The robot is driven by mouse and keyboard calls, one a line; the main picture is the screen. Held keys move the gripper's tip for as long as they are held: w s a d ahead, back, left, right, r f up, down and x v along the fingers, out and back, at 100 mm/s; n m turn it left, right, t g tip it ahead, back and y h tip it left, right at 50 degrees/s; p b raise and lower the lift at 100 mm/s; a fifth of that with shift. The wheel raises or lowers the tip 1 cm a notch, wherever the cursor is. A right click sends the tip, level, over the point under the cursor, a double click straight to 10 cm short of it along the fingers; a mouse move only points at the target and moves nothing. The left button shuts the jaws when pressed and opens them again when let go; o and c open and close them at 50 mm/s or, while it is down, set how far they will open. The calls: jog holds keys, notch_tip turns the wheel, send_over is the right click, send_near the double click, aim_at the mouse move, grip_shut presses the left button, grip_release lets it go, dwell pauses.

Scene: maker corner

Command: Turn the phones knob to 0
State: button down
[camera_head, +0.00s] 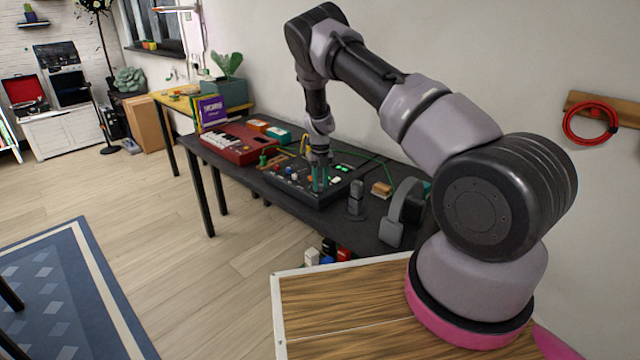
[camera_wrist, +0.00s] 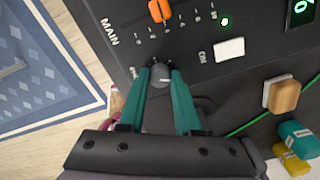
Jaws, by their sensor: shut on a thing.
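The black mixer (camera_head: 300,190) lies on the dark table. In the wrist view its panel (camera_wrist: 205,75) fills the upper middle. A grey round knob (camera_wrist: 160,74) sits between the tips of my teal fingers. My gripper (camera_wrist: 161,75) is shut on this knob, pointing down at the panel. The label beside the knob is mostly hidden by the left finger, so I cannot read it in full. In the head view my gripper (camera_head: 320,180) is over the mixer's near right part, and the knob is hidden there.
A white button (camera_wrist: 230,49) is by the CUE label. A green-lit display (camera_wrist: 302,10) is cut off at the edge. Headphones (camera_head: 400,215) stand right of the mixer.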

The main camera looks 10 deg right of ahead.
jog(key=n, duration=1.8)
jog(key=shift+n, duration=0.3)
jog(key=n, duration=1.2)
jog(key=shift+n, duration=2.2)
